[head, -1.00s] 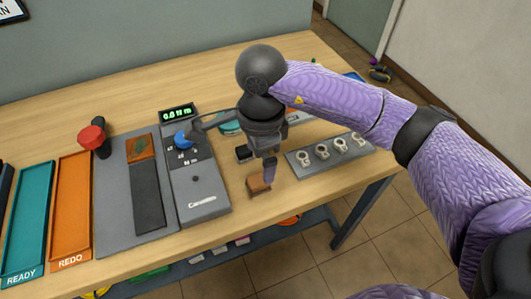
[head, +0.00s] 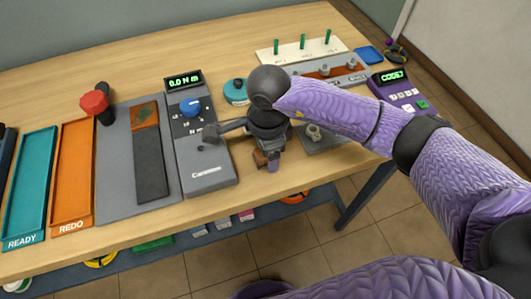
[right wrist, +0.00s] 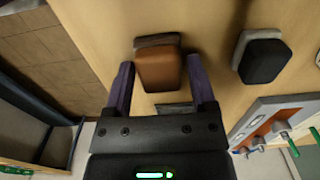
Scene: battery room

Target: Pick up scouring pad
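The scouring pad, seen as a brown block on a grey backing, lies on the wooden table near its front edge. It shows in the right wrist view (right wrist: 158,70) and partly behind my gripper in the head view (head: 259,158). My right gripper (right wrist: 160,62) is open, with one purple finger on each side of the brown pad and narrow gaps between. In the head view my right gripper (head: 270,161) points down at the pad. My left gripper is not in view.
A similar black block (right wrist: 264,57) lies right of the pad in the wrist view. In the head view, a grey torque tester (head: 205,174) stands just left, a grey rack (head: 318,146) just right. A teal round object (head: 236,91) and a pegged white board (head: 303,48) lie behind.

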